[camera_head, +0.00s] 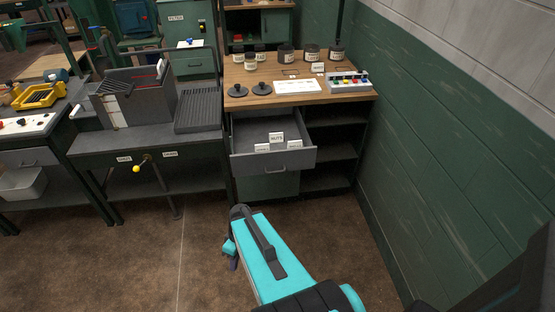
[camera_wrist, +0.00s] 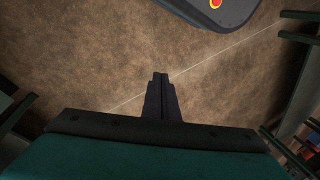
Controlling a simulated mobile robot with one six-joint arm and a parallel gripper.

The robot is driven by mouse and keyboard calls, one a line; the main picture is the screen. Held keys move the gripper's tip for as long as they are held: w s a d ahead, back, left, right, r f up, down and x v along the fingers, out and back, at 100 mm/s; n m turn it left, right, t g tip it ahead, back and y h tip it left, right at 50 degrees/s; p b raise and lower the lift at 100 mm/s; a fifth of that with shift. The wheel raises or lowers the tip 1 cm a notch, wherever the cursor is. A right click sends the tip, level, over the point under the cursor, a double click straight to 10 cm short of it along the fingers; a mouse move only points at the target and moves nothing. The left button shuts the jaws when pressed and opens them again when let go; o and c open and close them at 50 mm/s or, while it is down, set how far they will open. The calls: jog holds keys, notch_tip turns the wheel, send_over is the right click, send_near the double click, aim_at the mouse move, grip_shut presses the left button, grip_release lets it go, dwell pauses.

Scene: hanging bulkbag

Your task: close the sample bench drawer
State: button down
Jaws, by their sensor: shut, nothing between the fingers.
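The sample bench (camera_head: 240,98) has a wooden top and stands against the green wall. Its grey drawer (camera_head: 274,162) is pulled out toward me, with a small handle on its front. Inside the drawer stand several white label cards (camera_head: 277,138), one reading like "NUTS". My gripper (camera_wrist: 160,76) shows in the wrist view with its two dark fingers together and nothing between them, above the brown floor. In the head view my teal arm is in front of and below the drawer, apart from it; the fingertips are hard to make out there.
Jars (camera_head: 286,54), dark discs (camera_head: 262,89), a white tray (camera_head: 297,86) and a button box (camera_head: 348,82) sit on the bench top. A grey workbench (camera_head: 150,140) with a yellow knob (camera_head: 136,169) stands left. Open shelves (camera_head: 328,150) are right of the drawer. Floor in front is clear.

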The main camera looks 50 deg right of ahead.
jog(key=d+r+n+t+h+p, duration=0.3)
jog(key=d+r+p, duration=0.8)
jog(key=d+r, duration=1.8)
jog(key=d+n+t, duration=0.2)
jog(key=d+t, duration=0.1)
jog(key=t, duration=0.1)
jog(key=shift+s+d+r+t+h, duration=0.25)
jog(key=shift+s+t+h, duration=0.05)
jog(key=shift+w+f+b, duration=0.1)
jog(key=shift+f+b, duration=0.15)
jog(key=shift+b, duration=0.25)
jog(key=b+x, duration=0.3)
jog(key=b, duration=0.3)
jog(key=shift+f+b, duration=0.1)
jog(key=shift+b, duration=0.2)
jog(key=shift+w+f+b, duration=0.3)
jog(key=shift+b, duration=0.5)
jog(key=b, duration=0.5)
send_near(273, 167)
jog(key=shift+x, duration=2.15)
